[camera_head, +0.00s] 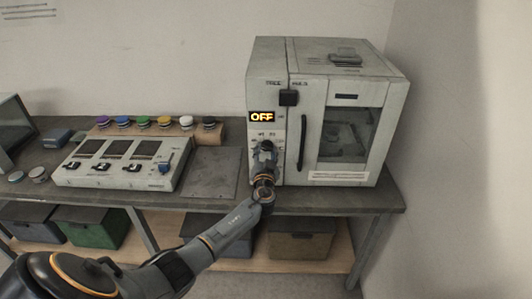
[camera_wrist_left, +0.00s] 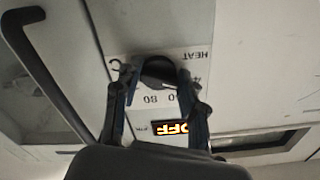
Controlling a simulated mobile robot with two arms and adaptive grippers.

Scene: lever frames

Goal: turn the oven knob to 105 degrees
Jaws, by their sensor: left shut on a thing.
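The oven (camera_head: 340,120) is a light grey box at the right end of the bench. Its orange display (camera_head: 262,117) reads OFF and shows upside down in the left wrist view (camera_wrist_left: 170,128). My left gripper (camera_head: 266,150) is at the front panel below the display. In the left wrist view my left gripper (camera_wrist_left: 158,80) has one finger on each side of the dark round oven knob (camera_wrist_left: 158,72) and is shut on it. The gripper hides the knob in the head view. Parts of the dial marks around the knob are covered. My right gripper is not in view.
The oven's vertical door handle (camera_head: 302,142) is close to the right of my gripper. A grey panel box with sliders (camera_head: 120,160) and a row of coloured knobs (camera_head: 143,122) are to the left. Bins (camera_head: 300,240) sit on the shelf below.

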